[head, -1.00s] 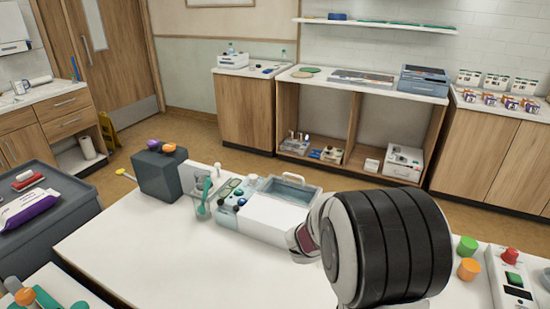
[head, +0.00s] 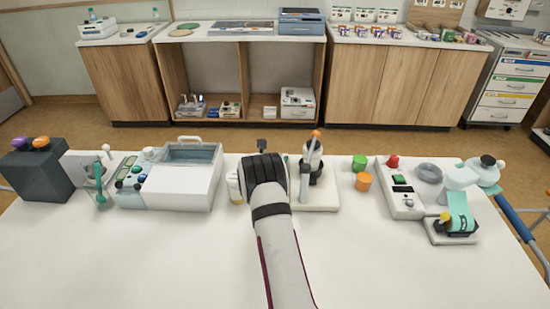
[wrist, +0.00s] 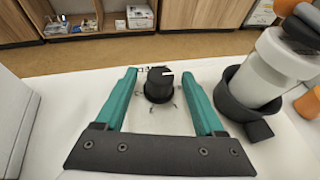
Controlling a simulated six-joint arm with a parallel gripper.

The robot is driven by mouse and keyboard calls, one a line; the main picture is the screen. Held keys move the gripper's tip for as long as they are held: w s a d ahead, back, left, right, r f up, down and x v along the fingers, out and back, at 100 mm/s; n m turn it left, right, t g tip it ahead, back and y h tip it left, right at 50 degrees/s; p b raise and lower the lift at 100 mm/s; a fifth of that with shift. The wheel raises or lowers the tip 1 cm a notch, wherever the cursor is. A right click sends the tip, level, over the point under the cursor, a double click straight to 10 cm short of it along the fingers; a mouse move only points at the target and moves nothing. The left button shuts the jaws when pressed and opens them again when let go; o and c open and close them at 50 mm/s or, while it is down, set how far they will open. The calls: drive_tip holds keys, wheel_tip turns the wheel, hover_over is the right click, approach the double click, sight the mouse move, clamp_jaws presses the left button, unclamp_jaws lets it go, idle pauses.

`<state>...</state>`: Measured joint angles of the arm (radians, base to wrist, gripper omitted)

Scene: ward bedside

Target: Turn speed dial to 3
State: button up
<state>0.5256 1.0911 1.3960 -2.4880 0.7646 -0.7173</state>
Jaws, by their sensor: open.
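In the wrist view a black round dial (wrist: 157,88) with a white pointer line on its top stands on a white surface. The pointer line points toward the right of that picture. Small dark marks surround the dial, too small to read. My gripper (wrist: 161,76) is open, with one teal finger on each side of the dial. Gaps show between the fingers and the dial, so it is not gripped. In the head view my wrist and arm (head: 268,190) hide the dial and the fingers.
A white plate (head: 325,203) carries a dark holder with a pale, orange-topped vessel (head: 313,158), close to the gripper's right. A white lidded box (head: 180,187) stands to the left. Green (head: 359,162) and orange (head: 363,182) caps lie further right. The front tabletop is clear.

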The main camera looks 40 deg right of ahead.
drive_tip(key=shift+w+d+f, duration=0.2)
drive_tip(key=shift+d, duration=0.2)
clamp_jaws()
drive_tip(key=shift+w+r+m+g+h, duration=0.1)
drive_tip(key=shift+m+g+h, duration=0.2)
drive_tip(key=shift+m+g, duration=0.5)
drive_tip(key=shift+g, duration=0.1)
unclamp_jaws()
drive_tip(key=shift+a, duration=0.1)
